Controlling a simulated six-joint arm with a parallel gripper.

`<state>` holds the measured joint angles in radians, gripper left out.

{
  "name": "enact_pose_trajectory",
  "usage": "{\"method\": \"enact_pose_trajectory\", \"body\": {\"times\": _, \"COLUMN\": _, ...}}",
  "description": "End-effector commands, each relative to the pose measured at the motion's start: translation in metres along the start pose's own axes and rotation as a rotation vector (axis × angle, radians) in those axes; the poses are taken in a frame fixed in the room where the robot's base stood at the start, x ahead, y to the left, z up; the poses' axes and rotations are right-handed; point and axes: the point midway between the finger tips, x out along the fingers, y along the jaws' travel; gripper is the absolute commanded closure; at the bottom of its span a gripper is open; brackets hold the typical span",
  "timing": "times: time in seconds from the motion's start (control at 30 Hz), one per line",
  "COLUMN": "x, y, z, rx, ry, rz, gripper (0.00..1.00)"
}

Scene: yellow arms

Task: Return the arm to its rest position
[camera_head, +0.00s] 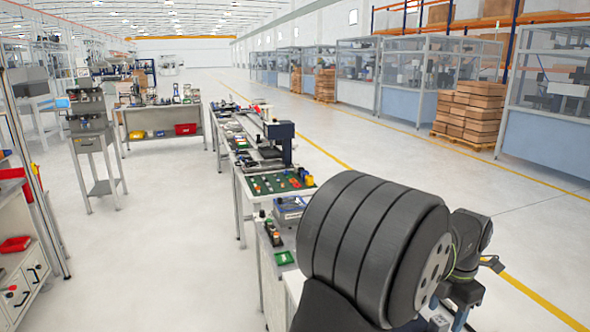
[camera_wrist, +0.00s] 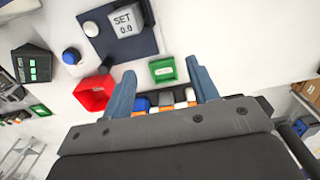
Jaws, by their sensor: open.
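My gripper (camera_wrist: 160,70) shows in the wrist view as two blue fingers set well apart, with nothing held between them. Its tips lie in front of a white work surface (camera_wrist: 220,30), apart from each other. In the head view, large dark parts of my own arm fill the lower right, and I cannot make out the fingers there.
In the wrist view, a red bin (camera_wrist: 94,93) lies by the left finger and a green bin (camera_wrist: 163,69) beyond the gap. A grey "SET 0.0" device (camera_wrist: 127,20) stands above. In the head view, a long bench (camera_head: 258,183) carries small parts; open floor (camera_head: 160,240) lies left.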

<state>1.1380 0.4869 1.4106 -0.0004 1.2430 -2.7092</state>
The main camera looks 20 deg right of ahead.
Motion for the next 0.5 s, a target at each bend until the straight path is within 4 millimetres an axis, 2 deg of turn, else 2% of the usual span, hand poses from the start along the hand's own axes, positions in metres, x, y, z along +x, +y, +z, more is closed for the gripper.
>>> {"method": "enact_pose_trajectory", "body": {"times": 0.1, "x": 0.001, "y": 0.021, "z": -0.014, "rx": -0.004, "ry": 0.0, "rz": 0.0, "gripper": 0.46}}
{"method": "enact_pose_trajectory", "body": {"times": 0.5, "x": 0.007, "y": 0.084, "z": -0.064, "rx": -0.005, "ry": 0.0, "rz": 0.0, "gripper": 0.46}}
